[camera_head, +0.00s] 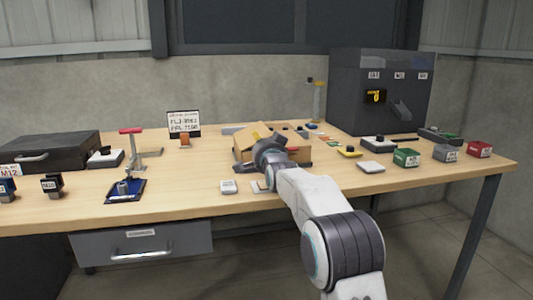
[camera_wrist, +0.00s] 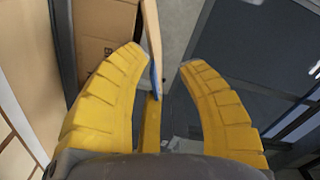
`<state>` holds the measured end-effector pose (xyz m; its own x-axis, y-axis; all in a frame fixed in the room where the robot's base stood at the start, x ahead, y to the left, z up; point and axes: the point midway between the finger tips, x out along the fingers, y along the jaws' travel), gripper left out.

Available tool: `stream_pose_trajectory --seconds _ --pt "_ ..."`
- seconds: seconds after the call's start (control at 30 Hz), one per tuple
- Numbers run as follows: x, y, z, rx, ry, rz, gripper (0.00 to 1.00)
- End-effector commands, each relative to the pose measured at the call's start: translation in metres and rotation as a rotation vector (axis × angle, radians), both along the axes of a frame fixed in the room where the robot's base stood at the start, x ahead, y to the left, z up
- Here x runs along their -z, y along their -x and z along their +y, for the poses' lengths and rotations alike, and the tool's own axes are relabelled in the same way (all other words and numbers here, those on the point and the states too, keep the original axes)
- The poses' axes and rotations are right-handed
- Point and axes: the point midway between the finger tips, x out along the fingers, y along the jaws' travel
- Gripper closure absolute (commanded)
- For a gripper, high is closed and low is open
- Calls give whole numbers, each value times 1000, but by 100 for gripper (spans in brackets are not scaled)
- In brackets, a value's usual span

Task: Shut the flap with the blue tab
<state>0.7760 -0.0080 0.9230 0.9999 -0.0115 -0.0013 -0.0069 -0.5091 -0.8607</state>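A cardboard box (camera_head: 301,154) stands on the workbench near the middle, partly hidden behind my gripper and arm. A raised flap (camera_head: 247,134) shows at its left. In the wrist view the box's printed cardboard (camera_wrist: 103,25) is at upper left. A flap (camera_wrist: 152,38) is seen nearly edge-on there, with a blue strip (camera_wrist: 156,76), likely the blue tab, on its near end. My gripper (camera_wrist: 163,60) has its two yellow fingers spread, with the flap's end between them, closer to the left finger. Contact cannot be told. In the head view my gripper (camera_head: 262,150) is over the box.
A white block (camera_head: 228,187) lies in front of the box. A yellow piece (camera_head: 349,152) and a pale block (camera_head: 370,167) lie to its right. A red-handled stand (camera_head: 131,131) is at left, a dark cabinet (camera_head: 350,80) at back right. The bench's front edge is close.

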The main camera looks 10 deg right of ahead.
Motion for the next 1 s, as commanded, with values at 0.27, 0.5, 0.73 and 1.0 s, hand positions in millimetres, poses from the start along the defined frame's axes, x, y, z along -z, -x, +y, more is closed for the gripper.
stream_pose_trajectory --seconds 0.27,0.5,0.73,1.0 --pt "-1 31 1 -1 0 0 66" --pt "-1 63 2 -2 0 -1 66" --pt "0 90 2 -2 0 1 66" --pt "0 107 2 -1 0 0 66"
